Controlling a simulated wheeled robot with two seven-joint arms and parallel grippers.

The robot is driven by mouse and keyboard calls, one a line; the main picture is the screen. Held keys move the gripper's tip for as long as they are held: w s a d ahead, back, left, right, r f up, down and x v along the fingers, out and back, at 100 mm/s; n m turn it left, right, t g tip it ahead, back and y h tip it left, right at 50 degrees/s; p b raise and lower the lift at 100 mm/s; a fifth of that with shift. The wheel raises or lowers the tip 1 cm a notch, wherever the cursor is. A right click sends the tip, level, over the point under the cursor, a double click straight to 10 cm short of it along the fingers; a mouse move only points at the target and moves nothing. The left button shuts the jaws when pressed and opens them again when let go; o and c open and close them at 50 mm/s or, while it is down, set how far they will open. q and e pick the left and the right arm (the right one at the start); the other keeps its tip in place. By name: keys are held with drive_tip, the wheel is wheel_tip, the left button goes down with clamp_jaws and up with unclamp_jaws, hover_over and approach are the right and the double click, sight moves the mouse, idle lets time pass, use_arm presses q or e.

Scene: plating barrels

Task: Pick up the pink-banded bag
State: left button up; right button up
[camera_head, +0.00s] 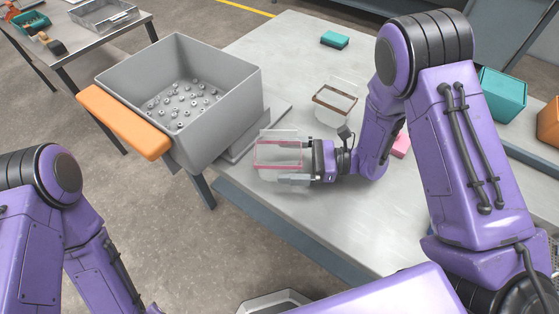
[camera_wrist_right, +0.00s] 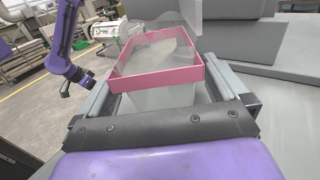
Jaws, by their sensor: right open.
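The pink-banded bag (camera_head: 276,165) is a clear, box-shaped bag with a pink band around it. It sits near the left edge of the grey table, right of the big grey bin. My right gripper (camera_head: 280,157) is open, with its fingers along opposite sides of the bag. In the right wrist view the pink band (camera_wrist_right: 155,78) lies between the two grey fingers, and gaps seem to show beside it. A purple arm with a dark, small end shows in the right wrist view.
A grey bin (camera_head: 235,85) with small metal parts and an orange front bar stands left of the bag. A brown-banded clear bag (camera_head: 335,103) stands behind my right gripper. A teal block (camera_head: 334,39) lies farther back. Teal (camera_head: 502,96) and orange (camera_head: 549,122) bins are right.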

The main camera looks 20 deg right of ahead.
drive_tip(key=shift+x, duration=0.8)
drive_tip(key=shift+d, duration=0.1)
drive_tip(key=c, duration=1)
